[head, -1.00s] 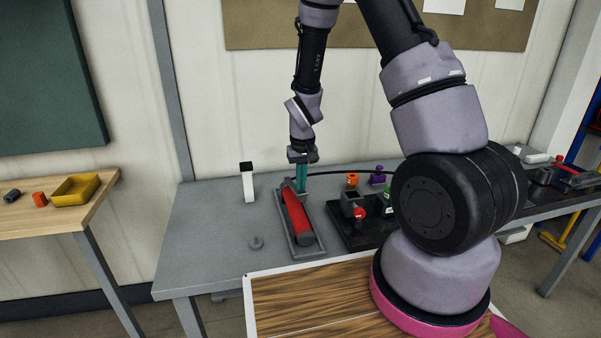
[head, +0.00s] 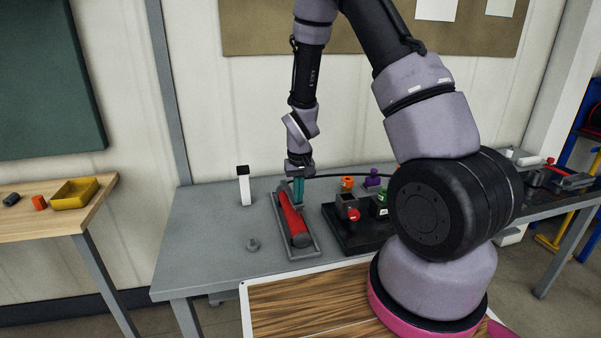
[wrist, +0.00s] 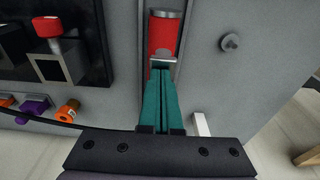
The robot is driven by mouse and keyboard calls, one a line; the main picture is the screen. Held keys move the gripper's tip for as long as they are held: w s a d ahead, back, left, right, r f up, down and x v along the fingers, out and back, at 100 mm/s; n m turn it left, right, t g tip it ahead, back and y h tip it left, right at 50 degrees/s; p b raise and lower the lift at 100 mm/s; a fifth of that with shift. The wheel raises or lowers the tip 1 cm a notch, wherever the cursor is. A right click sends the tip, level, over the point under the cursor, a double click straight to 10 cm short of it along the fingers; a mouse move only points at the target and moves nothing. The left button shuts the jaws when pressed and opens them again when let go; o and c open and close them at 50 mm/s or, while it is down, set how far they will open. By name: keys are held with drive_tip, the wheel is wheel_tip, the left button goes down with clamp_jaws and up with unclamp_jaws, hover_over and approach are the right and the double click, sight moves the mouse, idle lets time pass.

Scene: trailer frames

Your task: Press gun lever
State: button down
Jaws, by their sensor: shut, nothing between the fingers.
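The gun is a red cylinder (head: 293,222) lying in a grey tray (head: 317,251) on the grey table. It also shows in the wrist view (wrist: 163,36), with a pale metal strip, perhaps the lever (wrist: 163,62), across its near end. My gripper (head: 298,194) points down over the far end of the red cylinder. Its teal fingers are shut together and empty in the wrist view (wrist: 160,72), with the tips at the pale strip. I cannot tell whether they touch it. The fingers hide part of the cylinder's end.
A black fixture board (head: 350,238) with a red-knobbed block stands right of the tray. Orange and purple parts (head: 372,178) sit behind it. A white upright block (head: 244,186) and a small grey knob (head: 253,245) stand to the left, where the table is mostly clear.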

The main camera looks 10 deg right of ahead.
drive_tip(key=s+r, duration=0.4)
drive_tip(key=r, duration=0.6)
drive_tip(key=shift+r, duration=0.15)
drive_tip(key=s+d+r+m+t+y, duration=0.1)
drive_tip(key=s+d+r, duration=0.1)
drive_tip(key=r, duration=0.6)
drive_tip(key=s+d+r+m+t, duration=0.1)
drive_tip(key=s+r+t, duration=0.1)
drive_tip(key=r, duration=0.6)
drive_tip(key=s+d+r+m+t+y, duration=0.1)
drive_tip(key=s+d+r+m+t, duration=0.1)
drive_tip(key=s+r, duration=1.1)
drive_tip(key=shift+s+d+t, duration=0.15)
drive_tip(key=shift+t, duration=0.35)
